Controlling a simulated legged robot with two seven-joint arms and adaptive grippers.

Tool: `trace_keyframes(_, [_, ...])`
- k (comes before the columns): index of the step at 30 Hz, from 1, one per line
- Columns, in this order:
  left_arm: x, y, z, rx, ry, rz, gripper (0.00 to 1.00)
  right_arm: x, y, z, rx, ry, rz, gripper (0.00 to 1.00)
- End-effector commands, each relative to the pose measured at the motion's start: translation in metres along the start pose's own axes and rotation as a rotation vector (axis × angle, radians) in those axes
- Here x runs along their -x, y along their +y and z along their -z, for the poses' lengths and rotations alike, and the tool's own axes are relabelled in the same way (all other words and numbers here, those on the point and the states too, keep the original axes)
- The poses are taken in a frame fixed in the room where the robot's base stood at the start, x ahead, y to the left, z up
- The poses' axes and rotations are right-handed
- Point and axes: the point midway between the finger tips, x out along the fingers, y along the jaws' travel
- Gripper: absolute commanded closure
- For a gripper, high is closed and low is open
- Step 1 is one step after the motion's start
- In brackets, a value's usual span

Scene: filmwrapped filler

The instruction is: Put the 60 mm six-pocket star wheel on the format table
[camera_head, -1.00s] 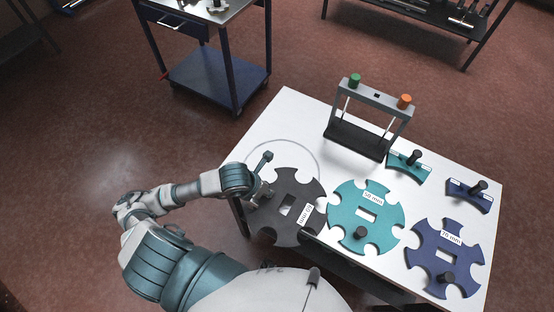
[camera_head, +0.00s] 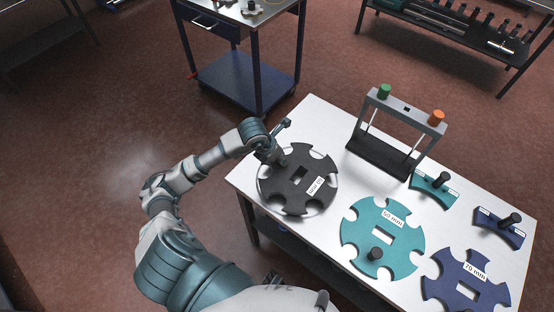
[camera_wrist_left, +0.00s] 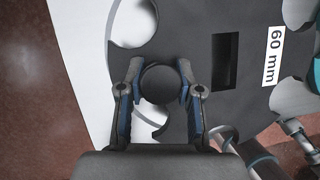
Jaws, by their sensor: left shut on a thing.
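The dark grey 60 mm six-pocket star wheel (camera_head: 318,172) is over the left end of the white format table (camera_head: 345,123), label facing up. It mostly covers a thin circle outline there; part of the line shows along its near edge. I cannot tell whether the wheel touches the table or hangs just above it. My left gripper (camera_head: 277,158) is shut on the wheel's round dark knob. In the left wrist view the knob (camera_wrist_left: 159,84) sits between the two fingers, with the wheel's slot and label to its right. My right gripper is not in view.
A teal 50 mm wheel (camera_head: 358,234) and a navy 70 mm wheel (camera_head: 450,267) lie to the right. A black stand (camera_head: 384,155) with green and orange knobs stands behind, beside teal (camera_head: 425,188) and navy (camera_head: 492,228) guides. A cart (camera_head: 240,80) stands beyond the table.

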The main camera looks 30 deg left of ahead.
Motion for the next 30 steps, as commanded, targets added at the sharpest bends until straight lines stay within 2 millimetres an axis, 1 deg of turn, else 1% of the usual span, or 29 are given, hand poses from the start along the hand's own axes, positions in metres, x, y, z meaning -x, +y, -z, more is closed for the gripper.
trace_keyframes(1, [0.0,0.004,-0.004,0.001,-0.004,0.001,1.0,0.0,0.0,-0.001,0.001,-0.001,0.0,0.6])
trace_keyframes(5, [-0.004,0.012,-0.006,0.001,-0.005,0.004,1.0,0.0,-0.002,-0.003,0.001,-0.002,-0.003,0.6])
trace_keyframes(8, [-0.013,0.015,0.0,0.004,-0.001,0.008,1.0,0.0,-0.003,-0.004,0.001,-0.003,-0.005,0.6])
trace_keyframes(13, [-0.034,0.018,0.009,0.005,-0.003,0.009,1.0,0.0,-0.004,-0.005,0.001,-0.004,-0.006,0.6])
trace_keyframes(19, [-0.037,0.017,0.009,0.002,-0.003,0.005,1.0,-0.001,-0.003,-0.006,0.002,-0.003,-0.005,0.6])
trace_keyframes(20, [-0.038,0.016,0.01,0.001,0.001,0.004,0.61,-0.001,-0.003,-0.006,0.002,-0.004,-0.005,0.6])
trace_keyframes(21, [-0.038,0.015,0.01,0.001,0.002,0.003,0.51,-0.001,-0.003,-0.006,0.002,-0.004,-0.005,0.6])
trace_keyframes(22, [-0.037,0.014,0.01,0.001,0.002,0.003,0.43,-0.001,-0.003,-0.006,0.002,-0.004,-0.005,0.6])
trace_keyframes(23, [-0.037,0.014,0.009,0.001,0.002,0.003,0.4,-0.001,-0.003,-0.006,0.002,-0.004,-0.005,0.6])
trace_keyframes(30, [-0.037,0.015,0.009,0.001,0.001,0.004,0.4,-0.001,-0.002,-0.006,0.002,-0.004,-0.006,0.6])
